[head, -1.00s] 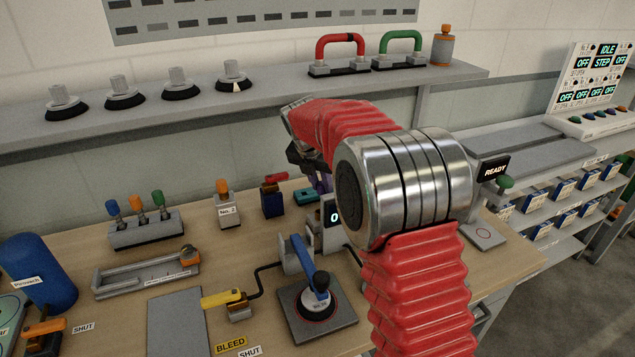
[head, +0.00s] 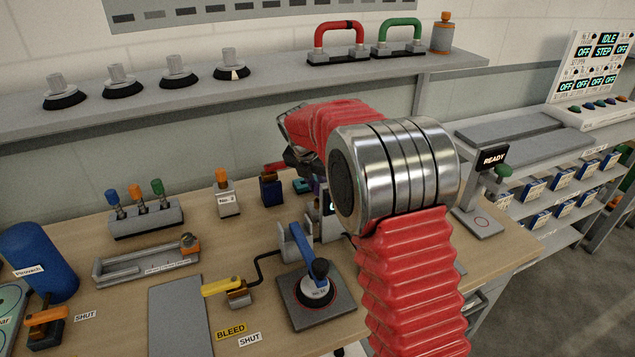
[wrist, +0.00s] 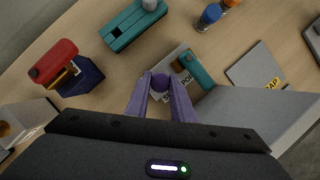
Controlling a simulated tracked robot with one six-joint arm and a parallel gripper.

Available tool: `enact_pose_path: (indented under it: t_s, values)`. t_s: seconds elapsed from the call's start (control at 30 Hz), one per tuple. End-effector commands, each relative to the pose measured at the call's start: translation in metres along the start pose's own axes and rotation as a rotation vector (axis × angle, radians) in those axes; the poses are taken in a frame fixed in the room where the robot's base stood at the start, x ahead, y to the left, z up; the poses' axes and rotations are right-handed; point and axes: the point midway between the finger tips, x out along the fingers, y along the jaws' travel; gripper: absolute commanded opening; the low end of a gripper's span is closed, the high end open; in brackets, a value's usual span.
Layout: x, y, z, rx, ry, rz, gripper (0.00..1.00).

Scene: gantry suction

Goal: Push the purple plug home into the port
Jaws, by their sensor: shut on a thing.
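In the wrist view my gripper (wrist: 162,92) has its two purple fingers closed around the round purple plug (wrist: 161,81). Past the fingertips lies a pale grey plate with a partly covered label ending in "PO", seemingly the port (wrist: 180,88). A teal piece with a brown knob (wrist: 192,67) sits on that plate's right side. The fingers and plug cover part of the plate, so I cannot tell how deep the plug sits or whether it touches the port. In the head view my arm hides the plug and port, and only a sliver of purple shows past my wrist.
In the wrist view a teal block (wrist: 133,27) lies beyond, and a red-topped blue block (wrist: 72,72) stands left.

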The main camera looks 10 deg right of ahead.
Motion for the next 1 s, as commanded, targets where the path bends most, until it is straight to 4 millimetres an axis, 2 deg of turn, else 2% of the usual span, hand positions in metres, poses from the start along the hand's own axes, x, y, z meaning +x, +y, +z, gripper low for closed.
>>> enact_pose_path:
  t_s: [0.37,1.0]
  values:
    - [0.002,-0.001,0.000,0.002,0.000,-0.001,0.00]
    - [0.016,-0.001,-0.006,0.003,0.000,-0.001,0.00]
